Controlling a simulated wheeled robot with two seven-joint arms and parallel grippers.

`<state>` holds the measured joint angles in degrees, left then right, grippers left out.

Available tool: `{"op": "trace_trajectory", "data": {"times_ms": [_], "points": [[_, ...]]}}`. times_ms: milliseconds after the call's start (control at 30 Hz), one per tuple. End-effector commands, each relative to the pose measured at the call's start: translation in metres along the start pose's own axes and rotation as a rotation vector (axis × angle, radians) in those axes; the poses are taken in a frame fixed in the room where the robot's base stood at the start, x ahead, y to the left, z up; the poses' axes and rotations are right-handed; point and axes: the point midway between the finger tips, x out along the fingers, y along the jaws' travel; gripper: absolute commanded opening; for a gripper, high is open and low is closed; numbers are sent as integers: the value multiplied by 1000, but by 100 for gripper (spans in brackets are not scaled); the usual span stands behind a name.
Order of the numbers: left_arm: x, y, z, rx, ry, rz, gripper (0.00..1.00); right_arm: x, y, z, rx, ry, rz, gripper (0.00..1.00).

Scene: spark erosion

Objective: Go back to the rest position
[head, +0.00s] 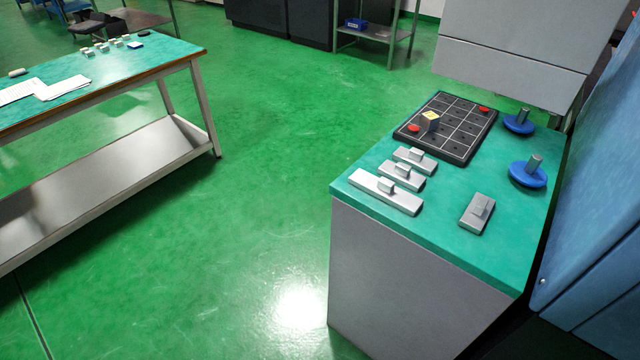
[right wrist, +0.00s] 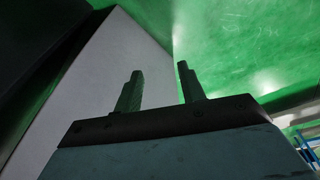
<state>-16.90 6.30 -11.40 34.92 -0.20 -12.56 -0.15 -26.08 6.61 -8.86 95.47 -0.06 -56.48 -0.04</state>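My right gripper (right wrist: 158,88) shows in the right wrist view with its two fingers apart and nothing between them. Beyond the fingers are a pale panel (right wrist: 112,70) and the green floor (right wrist: 240,45). Neither of my grippers shows in the head view, so the left one is out of sight. The cabinet with a teal top (head: 390,221) stands at the right of the head view, with no arm over it.
On the cabinet are a black gridded tray (head: 457,146) with a small block (head: 429,121), several metal pieces (head: 385,191) and two blue-based posts (head: 527,174). A workbench (head: 120,75) stands at left. Green floor (head: 270,150) between them is clear. A blue machine (head: 595,200) borders the right.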

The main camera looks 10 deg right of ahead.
Motion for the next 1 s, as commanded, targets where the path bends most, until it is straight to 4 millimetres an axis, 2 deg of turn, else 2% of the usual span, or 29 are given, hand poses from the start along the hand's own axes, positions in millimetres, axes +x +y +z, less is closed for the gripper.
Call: {"op": "trace_trajectory", "data": {"times_ms": [33,100,300,433,600,700,1000], "points": [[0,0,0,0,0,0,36,20,0,15,-3,-20,0,40],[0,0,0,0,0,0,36,44,0,34,-7,-32,0,40],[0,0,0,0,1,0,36,97,1,100,-20,-73,1,40],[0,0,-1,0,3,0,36,119,3,146,-28,-98,3,40],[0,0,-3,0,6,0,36,131,6,191,-35,-119,4,40],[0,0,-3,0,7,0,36,133,7,206,-38,-126,5,40],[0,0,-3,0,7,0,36,133,7,206,-38,-126,5,40]]}}
